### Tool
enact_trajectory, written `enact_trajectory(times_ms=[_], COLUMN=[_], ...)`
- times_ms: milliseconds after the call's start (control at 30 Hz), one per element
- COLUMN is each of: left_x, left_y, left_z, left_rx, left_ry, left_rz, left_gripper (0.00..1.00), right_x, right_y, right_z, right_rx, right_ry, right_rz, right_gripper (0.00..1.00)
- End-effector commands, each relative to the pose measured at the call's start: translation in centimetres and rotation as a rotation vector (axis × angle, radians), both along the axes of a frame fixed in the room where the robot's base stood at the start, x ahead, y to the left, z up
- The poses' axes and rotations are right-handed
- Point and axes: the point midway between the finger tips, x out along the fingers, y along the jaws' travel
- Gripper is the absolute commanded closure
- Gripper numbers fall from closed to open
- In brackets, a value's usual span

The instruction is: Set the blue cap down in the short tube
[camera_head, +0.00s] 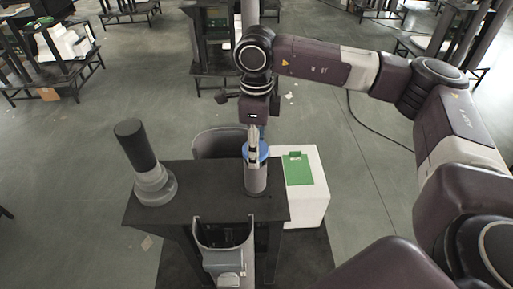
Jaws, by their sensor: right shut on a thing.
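The blue cap (263,152) is at the top of a short grey tube (256,181) that stands upright on the right part of a black table (215,194). My right gripper (254,150) comes down from above and is shut on the cap, with its fingers covering part of it. The cap looks level. I cannot tell whether it rests in the tube's mouth or hangs just over it. My left gripper is not in view.
A taller dark cylinder on a light grey base (154,186) stands on the table's left. Grey curved pieces are behind (220,142) and in front (222,262) of the table.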

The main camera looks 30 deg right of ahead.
Motion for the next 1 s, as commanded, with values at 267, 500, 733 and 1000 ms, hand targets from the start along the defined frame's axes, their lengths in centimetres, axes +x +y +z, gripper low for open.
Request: enact_trajectory(times_ms=[267, 500, 733, 1000], left_x=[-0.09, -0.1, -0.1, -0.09], left_y=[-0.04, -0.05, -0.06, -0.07], left_z=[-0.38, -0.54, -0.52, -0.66], left_rx=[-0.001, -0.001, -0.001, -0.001], left_ry=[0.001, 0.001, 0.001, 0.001], left_rz=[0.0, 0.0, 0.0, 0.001], left_gripper=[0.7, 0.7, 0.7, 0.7], right_x=[-0.03, -0.02, -0.03, -0.03], right_y=[0.0, 0.02, 0.01, 0.01], right_z=[-0.15, -0.11, -0.09, -0.21], right_rx=[0.0, 0.001, 0.0, 0.0], right_ry=[0.0, -0.001, 0.0, 0.0], right_rz=[0.0, 0.0, 0.0, 0.0], right_gripper=[0.78, 0.78, 0.78, 0.78])
